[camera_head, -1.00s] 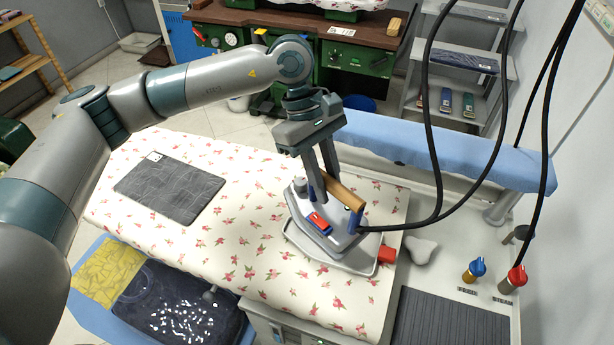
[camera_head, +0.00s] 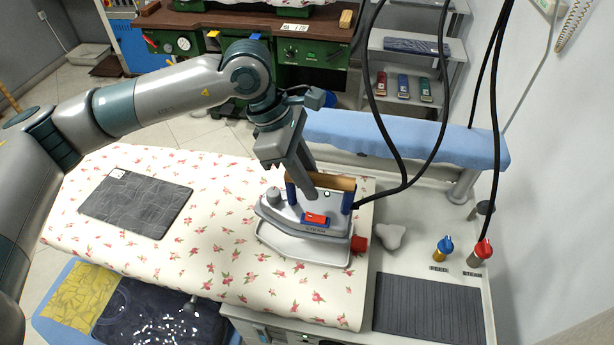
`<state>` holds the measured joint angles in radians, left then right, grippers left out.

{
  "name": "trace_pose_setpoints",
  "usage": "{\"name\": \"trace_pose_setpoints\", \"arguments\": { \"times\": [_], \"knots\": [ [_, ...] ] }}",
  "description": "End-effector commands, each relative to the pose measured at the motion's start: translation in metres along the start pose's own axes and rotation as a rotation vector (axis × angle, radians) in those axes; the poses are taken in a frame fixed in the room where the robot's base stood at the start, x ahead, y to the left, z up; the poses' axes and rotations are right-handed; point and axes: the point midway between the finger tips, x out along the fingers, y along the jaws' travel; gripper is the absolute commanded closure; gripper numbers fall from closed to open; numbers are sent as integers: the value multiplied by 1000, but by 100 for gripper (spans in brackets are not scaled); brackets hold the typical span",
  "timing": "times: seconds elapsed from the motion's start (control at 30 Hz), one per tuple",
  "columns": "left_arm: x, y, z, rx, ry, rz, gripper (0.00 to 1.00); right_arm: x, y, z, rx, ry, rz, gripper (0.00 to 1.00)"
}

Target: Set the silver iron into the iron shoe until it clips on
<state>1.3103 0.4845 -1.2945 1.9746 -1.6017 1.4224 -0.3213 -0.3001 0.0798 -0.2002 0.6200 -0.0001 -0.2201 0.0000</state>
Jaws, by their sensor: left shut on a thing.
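The silver iron (camera_head: 291,206) has a wooden handle (camera_head: 339,183) on blue posts and a red button on its body. My left gripper (camera_head: 309,188) points down and is shut on the iron's handle. The iron shoe (camera_head: 287,247) is a pale, shallow plate with a red block (camera_head: 359,244) at its right end. It lies on the flowered board cover beneath the iron. The iron is over the shoe and roughly lined up with it; I cannot tell whether it is clipped on. My right gripper is not in view.
Black hoses (camera_head: 399,184) hang down to the iron's right end. A dark folded cloth (camera_head: 138,203) lies on the board at left. A white lump (camera_head: 391,237), blue and red valves and a dark ribbed mat (camera_head: 429,310) are at right. A blue padded board (camera_head: 402,139) stands behind.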

Motion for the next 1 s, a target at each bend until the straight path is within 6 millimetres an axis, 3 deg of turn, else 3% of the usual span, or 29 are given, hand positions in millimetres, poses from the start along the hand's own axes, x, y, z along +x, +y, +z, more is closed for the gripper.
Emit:
{"name": "trace_pose_setpoints", "arguments": {
  "times": [0.47,1.0],
  "knots": [
    [0,1,1,3,-6,5,100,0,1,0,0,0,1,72],
    [24,1,-9,2,-6,5,100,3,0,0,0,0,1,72]
  ]
}}
